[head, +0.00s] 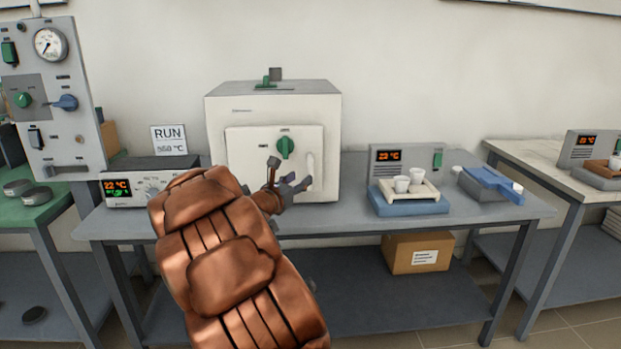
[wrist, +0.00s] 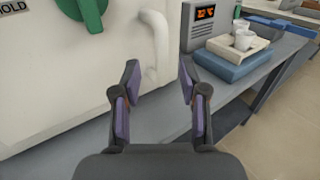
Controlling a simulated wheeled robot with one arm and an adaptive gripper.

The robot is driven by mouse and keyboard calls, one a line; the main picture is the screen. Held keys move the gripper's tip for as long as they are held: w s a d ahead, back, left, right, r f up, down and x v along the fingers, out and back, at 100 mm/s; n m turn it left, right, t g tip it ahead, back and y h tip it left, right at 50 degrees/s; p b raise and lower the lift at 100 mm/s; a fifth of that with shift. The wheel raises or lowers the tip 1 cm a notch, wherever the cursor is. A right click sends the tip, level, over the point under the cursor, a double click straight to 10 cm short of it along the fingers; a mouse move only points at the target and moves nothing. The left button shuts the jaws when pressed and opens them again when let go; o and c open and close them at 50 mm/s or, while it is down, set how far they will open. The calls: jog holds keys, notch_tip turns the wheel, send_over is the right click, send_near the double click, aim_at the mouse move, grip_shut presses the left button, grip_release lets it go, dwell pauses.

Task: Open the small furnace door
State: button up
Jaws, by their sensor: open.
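The small furnace (head: 325,110) is a white box on the grey bench, with its door (head: 250,148) shut. The door has a green knob (head: 285,147) and a pale vertical handle (head: 310,168) at its right side. In the wrist view the handle (wrist: 156,48) shows ahead, between and beyond the fingertips. My gripper (head: 296,184) is open and empty in front of the lower right of the door. In the wrist view my gripper (wrist: 160,82) has its fingers spread, apart from the handle. My arm hides the lower left of the door in the head view.
Right of the furnace stands a controller (head: 400,156) reading 22 °C, with a blue block (head: 408,206) bearing a tray and white cups. A blue item (head: 493,182) lies further right. A display unit (head: 130,188) sits left. Bare bench lies in front of the furnace's right side.

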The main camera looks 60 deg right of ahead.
aim_at(309, 173)
jog(key=shift+w+d, duration=0.15)
jog(key=shift+d, duration=3.3)
jog(key=shift+c, duration=0.4)
grip_shut()
